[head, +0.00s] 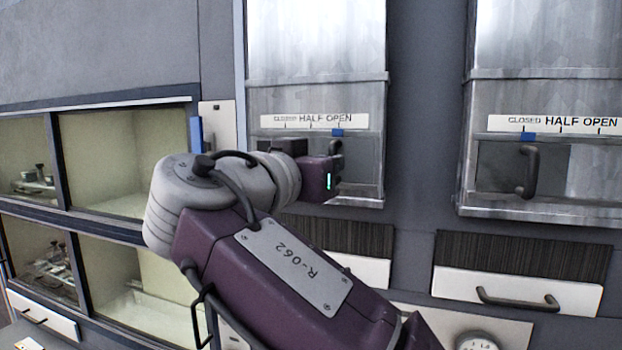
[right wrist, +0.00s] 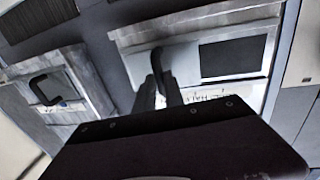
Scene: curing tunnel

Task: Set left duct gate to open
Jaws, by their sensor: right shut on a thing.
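The left duct gate (head: 362,165) is a grey metal front with a dark handle (head: 336,149) and a label strip (head: 314,120) reading CLOSED, HALF, OPEN. Its blue marker (head: 337,132) stands at the rightmost tick, under OPEN. My right gripper (head: 334,174) is at this handle, and the wrist hides part of the gate. In the right wrist view, the fingers (right wrist: 160,92) are shut on the handle (right wrist: 158,60), with a dark panel (right wrist: 233,57) to its right. My left gripper is not in view.
A second duct gate (head: 590,185) stands to the right, its blue marker (head: 528,136) under CLOSED. Below are drawers with handles (head: 517,299) and a round gauge (head: 478,341). Glass-fronted cabinets (head: 100,155) line the left.

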